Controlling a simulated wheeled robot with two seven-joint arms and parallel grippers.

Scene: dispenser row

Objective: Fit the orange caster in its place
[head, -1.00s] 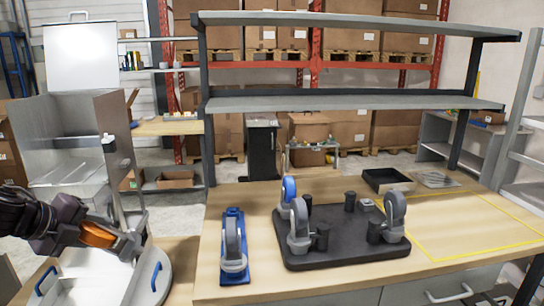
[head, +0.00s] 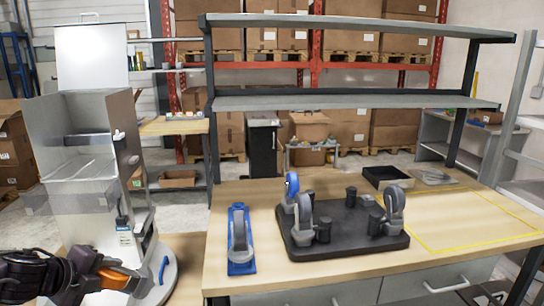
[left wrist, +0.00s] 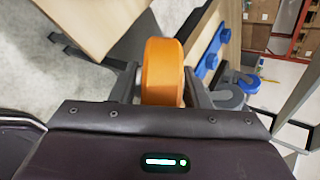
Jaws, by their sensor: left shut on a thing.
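My left gripper (head: 106,278) is at the lower left of the head view, shut on the orange caster (head: 113,279). In the left wrist view the orange caster (left wrist: 163,72) sits between the two fingers of the gripper (left wrist: 163,85). The dark base plate (head: 345,233) lies on the wooden workbench, well to the right of the gripper. It carries a blue-wheeled caster (head: 291,188), two grey casters (head: 304,212) (head: 394,204) and several dark posts. A bare post (head: 351,194) stands near its back edge. My right gripper is not in view.
A metal dispenser (head: 85,150) stands beside my left gripper. A black tray (head: 387,177) and a yellow-outlined area (head: 470,222) are at the right. Shelves hang above the bench.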

